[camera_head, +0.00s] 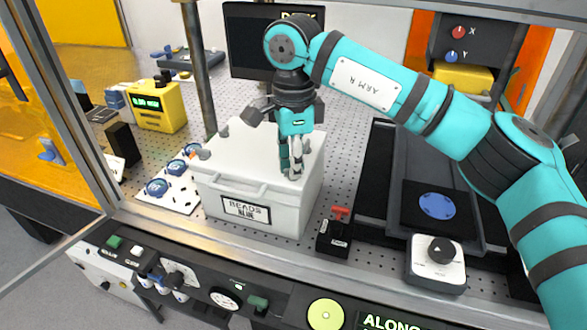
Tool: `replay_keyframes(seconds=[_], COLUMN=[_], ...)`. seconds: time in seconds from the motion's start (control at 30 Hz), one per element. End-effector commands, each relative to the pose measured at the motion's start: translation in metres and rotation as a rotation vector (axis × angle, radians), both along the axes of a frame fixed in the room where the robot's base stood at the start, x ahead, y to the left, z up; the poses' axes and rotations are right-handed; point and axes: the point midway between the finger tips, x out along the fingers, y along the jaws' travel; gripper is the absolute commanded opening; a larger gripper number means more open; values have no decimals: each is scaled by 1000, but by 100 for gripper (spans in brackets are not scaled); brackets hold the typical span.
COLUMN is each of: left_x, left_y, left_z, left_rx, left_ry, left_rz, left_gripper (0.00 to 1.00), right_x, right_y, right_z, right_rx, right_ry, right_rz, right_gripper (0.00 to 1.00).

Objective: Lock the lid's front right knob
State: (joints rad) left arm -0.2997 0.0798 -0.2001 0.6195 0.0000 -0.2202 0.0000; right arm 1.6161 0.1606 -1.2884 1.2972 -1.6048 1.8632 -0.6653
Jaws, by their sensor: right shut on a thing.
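A white box (245,195) with a front handle and a label reading "BEADS BLUE" stands on the perforated table. Its white lid (240,152) lies on top. Grey knobs show at the lid's front left (204,154) and back left (223,131). Another small knob (307,146) shows at the right, partly behind my gripper. My right gripper (292,172) points down at the lid's front right corner and is shut on the front right knob, which its fingers mostly hide. I cannot tell how that knob is turned. My left gripper is out of view.
A yellow meter (158,106) and a white card (168,190) with blue round pieces lie left of the box. A black block with a red lever (334,232) and a white knob box (437,264) stand to the right. A metal post (197,70) rises behind.

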Motion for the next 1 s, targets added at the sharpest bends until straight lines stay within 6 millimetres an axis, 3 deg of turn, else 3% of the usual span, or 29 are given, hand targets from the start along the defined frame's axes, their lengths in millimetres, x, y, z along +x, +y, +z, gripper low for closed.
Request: replay_keyframes(seconds=[0.5, 1.0], left_x=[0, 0], left_y=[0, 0], left_z=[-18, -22], left_rx=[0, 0], left_ry=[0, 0], left_rz=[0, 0], left_gripper=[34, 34], right_x=[1, 1], right_y=[0, 0], right_z=[1, 2], right_rx=[1, 1], right_ry=[-4, -4], right_rz=[-401, -518], right_gripper=[0, 0])
